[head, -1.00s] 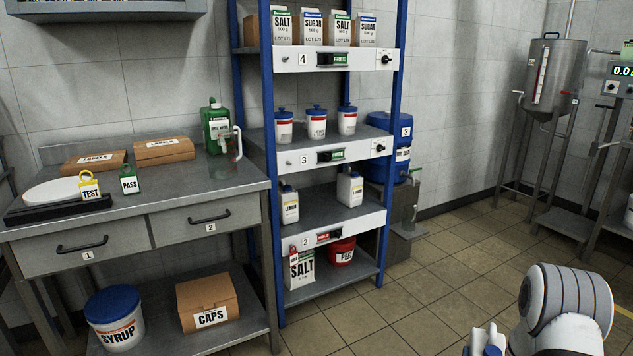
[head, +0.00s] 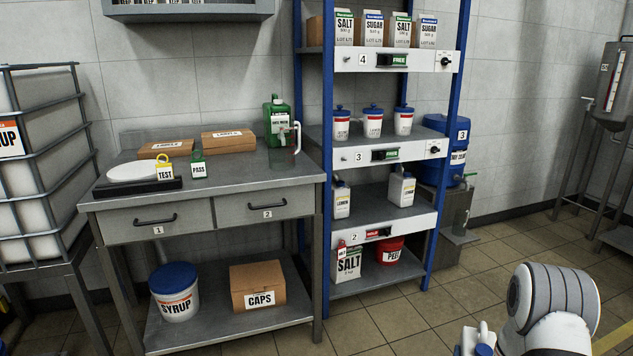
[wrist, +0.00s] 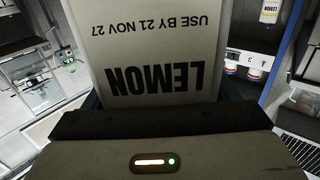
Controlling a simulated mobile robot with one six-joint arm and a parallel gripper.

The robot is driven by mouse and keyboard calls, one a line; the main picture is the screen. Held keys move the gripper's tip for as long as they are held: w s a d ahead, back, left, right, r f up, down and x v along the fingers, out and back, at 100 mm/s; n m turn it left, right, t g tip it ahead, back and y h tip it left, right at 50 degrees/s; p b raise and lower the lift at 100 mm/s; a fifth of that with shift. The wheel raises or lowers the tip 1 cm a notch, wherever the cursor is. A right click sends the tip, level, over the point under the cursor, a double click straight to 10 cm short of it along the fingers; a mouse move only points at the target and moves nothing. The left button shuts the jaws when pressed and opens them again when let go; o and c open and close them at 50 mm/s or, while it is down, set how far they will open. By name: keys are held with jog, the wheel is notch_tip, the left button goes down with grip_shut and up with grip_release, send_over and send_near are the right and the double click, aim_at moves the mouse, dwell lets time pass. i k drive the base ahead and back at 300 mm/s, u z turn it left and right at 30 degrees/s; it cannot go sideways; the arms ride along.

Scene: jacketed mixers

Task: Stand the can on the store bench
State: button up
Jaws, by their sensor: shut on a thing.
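A white can (wrist: 155,50) labelled LEMON, "USE BY 21 NOV 27", fills the top middle of the wrist view, its lettering upside down there. My gripper (wrist: 160,103) is shut on it; the can hides most of the fingers. In the head view the gripper and the held can are out of sight. A steel bench (head: 130,215) with drawers 1 and 2 stands left of centre. Its front right top is bare; I cannot tell from any sign whether it is the store bench.
A caged tank (head: 40,170) stands left.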

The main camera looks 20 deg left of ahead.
aim_at(233, 167)
jog(key=u, duration=0.6)
jog(key=i, duration=0.45)
jog(key=u, duration=0.4)
jog(key=i, duration=0.6)
jog(key=z, duration=0.15)
jog(key=k, duration=0.8)
jog(key=u, duration=0.2)
jog(key=i, duration=0.8)
jog(key=z, duration=0.1)
